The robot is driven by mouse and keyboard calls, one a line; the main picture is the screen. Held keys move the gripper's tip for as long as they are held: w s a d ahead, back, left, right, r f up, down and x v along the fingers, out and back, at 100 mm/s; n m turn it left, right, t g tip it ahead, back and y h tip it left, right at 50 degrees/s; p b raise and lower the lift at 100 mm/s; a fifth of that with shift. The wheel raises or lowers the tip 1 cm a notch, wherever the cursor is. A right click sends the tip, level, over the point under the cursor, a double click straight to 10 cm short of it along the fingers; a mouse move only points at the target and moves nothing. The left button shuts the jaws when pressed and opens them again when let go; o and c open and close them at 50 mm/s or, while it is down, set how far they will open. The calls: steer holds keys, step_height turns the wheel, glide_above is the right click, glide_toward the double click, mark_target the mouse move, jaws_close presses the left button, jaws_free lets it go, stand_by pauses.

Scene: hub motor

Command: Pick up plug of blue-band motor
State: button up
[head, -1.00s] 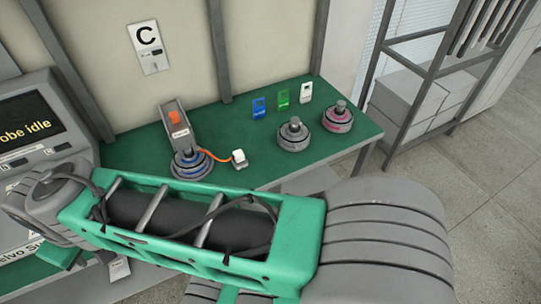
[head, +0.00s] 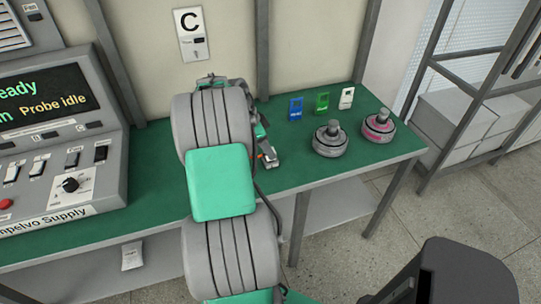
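My arm stands across the middle of the head view and hides the blue-band motor and its orange cable. A small grey piece with a touch of orange (head: 268,157) shows on the green bench just right of my arm, around where the plug lies; the white plug itself cannot be made out. My gripper is mostly hidden behind my arm links, close to this spot. I cannot tell whether its fingers are open or shut, or whether they touch the plug.
On the green bench (head: 300,172), a grey-band motor (head: 330,140) and a pink-band motor (head: 379,128) stand to the right. Blue (head: 296,108), green (head: 322,102) and white (head: 346,97) tags are behind them. A power supply console (head: 75,150) fills the left.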

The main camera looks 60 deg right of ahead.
steer(key=x, duration=0.3)
steer(key=shift+s+d+f, duration=0.1)
steer(key=shift+d+f, duration=0.05)
jaws_close()
stand_by(0.4)
